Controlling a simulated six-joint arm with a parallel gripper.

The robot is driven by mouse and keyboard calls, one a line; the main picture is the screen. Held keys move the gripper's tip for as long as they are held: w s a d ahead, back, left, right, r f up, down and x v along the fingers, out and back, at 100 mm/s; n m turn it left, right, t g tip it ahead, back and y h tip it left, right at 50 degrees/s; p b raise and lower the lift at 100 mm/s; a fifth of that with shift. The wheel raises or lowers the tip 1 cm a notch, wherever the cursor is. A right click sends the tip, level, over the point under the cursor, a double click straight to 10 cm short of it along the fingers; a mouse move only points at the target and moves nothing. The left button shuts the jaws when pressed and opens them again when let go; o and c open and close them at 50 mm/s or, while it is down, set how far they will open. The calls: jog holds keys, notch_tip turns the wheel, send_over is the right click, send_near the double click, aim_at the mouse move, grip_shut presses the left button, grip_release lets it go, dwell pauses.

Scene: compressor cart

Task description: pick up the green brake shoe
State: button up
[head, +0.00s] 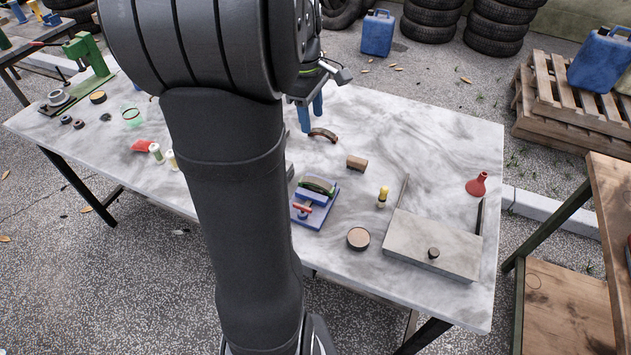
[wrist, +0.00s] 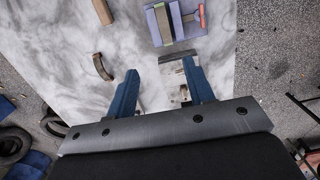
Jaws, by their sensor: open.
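The green brake shoe (head: 318,186) is a curved piece seated on a blue clamp fixture (head: 325,211) with a red handle. In the wrist view the shoe (wrist: 163,23) shows from above as a green strip on the blue fixture (wrist: 184,38), beyond my fingertips. My gripper (head: 311,112) is open and empty above the table, farther back than the shoe. In the wrist view its two blue fingers (wrist: 158,78) are spread apart, short of the fixture. A brown curved shoe (head: 323,134) lies on the table near my gripper and shows left of the fingers in the wrist view (wrist: 103,67).
The marble-look table (head: 440,150) also holds a brown block (head: 357,163), a yellow-topped item (head: 382,197), a round disc (head: 358,239), a grey box (head: 431,247) and a red funnel (head: 477,185). My arm hides the table's middle. The back right is clear.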

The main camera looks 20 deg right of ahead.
send_over(317, 181)
jog(key=w, duration=0.1)
notch_tip(317, 181, down, 15)
jog(key=shift+r, duration=0.15)
jog(key=f, duration=0.5)
jog(key=shift+s+a, duration=0.1)
jog(key=shift+s, duration=0.25)
grip_shut()
